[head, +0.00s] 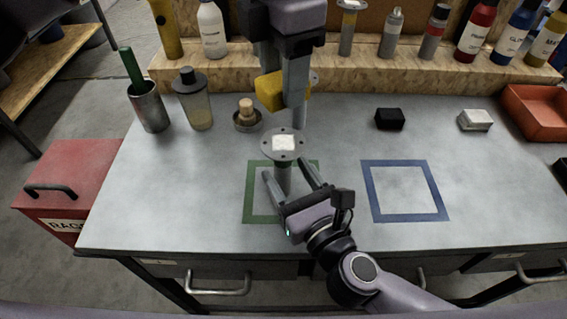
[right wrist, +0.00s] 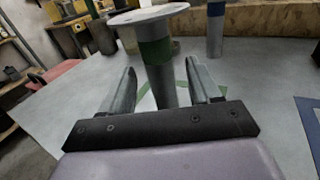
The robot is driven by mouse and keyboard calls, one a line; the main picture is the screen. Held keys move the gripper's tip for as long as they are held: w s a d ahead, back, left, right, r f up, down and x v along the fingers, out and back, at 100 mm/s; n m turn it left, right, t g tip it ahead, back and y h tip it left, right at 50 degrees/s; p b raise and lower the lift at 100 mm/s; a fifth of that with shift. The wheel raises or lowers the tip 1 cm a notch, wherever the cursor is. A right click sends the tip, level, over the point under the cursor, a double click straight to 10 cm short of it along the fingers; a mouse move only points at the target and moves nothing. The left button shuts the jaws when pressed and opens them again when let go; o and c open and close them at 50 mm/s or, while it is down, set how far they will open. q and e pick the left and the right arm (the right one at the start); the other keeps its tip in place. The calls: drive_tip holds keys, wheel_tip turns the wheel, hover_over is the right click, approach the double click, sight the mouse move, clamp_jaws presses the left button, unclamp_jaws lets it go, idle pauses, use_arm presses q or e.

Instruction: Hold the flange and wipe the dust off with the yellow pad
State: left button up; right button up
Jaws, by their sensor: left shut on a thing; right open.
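The flange (head: 272,144) stands upright inside the green outlined square (head: 248,195), its round plate on top of a stem. A pale whitish patch lies on the plate's middle. In the right wrist view the flange (right wrist: 135,19) shows a green band on its stem. My right gripper (head: 290,180) is open, its fingers on either side of the stem; in the right wrist view (right wrist: 163,88) there are gaps on both sides. My left gripper (head: 284,88) is shut on the yellow pad (head: 268,91), above and behind the flange, apart from it.
A blue outlined square (head: 374,193) to the right is empty. Behind are a brush cup (head: 150,108), a jar (head: 197,108), a small dish (head: 246,122), a black block (head: 390,119), a white-topped block (head: 475,120) and a red bin (head: 540,115). Bottles line the wooden ledge (head: 400,75).

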drive_tip(key=shift+x, duration=1.25)
drive_tip(key=shift+c, duration=0.3)
clamp_jaws()
